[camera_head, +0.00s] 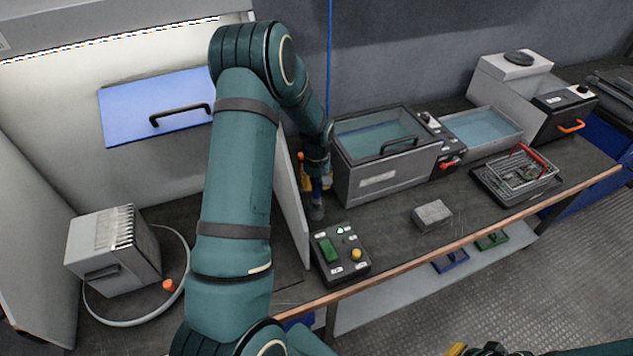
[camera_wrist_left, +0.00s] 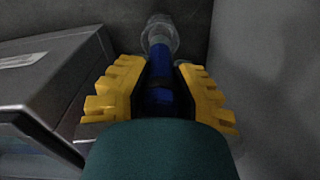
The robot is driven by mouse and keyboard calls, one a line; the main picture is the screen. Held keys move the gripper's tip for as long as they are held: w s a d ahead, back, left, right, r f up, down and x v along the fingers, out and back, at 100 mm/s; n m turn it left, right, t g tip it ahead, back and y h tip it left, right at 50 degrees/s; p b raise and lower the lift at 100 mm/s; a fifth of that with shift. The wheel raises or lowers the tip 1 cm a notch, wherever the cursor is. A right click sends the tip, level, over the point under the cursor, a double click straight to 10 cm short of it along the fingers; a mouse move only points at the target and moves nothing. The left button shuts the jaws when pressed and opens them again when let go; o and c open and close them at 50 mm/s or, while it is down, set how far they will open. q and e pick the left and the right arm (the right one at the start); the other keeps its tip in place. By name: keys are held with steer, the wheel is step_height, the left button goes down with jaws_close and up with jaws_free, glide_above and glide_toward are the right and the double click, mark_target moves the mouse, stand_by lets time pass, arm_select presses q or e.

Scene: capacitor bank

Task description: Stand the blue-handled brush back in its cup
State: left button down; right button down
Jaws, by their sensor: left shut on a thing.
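My left gripper (camera_head: 315,184) is at the back of the bench, between a pale upright panel and the grey water tank. In the left wrist view, its yellow fingers (camera_wrist_left: 160,95) are shut on the brush's blue handle (camera_wrist_left: 160,62). A clear, greyish rounded thing (camera_wrist_left: 160,32), apparently the cup, surrounds the brush's far end. I cannot tell how deep the brush sits in it. My right gripper (camera_head: 470,350) shows only partly at the bottom edge; its fingertips are cut off.
The lidded grey tank (camera_head: 375,185) stands close to the right of my left gripper. The pale panel (camera_head: 291,205) is close on its left. A grey block (camera_head: 432,214) and wire basket (camera_head: 520,172) stand farther right.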

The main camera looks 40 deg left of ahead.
arm_select(q)
steer(key=shift+f, duration=0.1)
steer(key=c, duration=0.9)
jaws_free()
steer(key=shift+o, duration=0.2)
step_height(320, 180, up, 12)
stand_by(0.5)
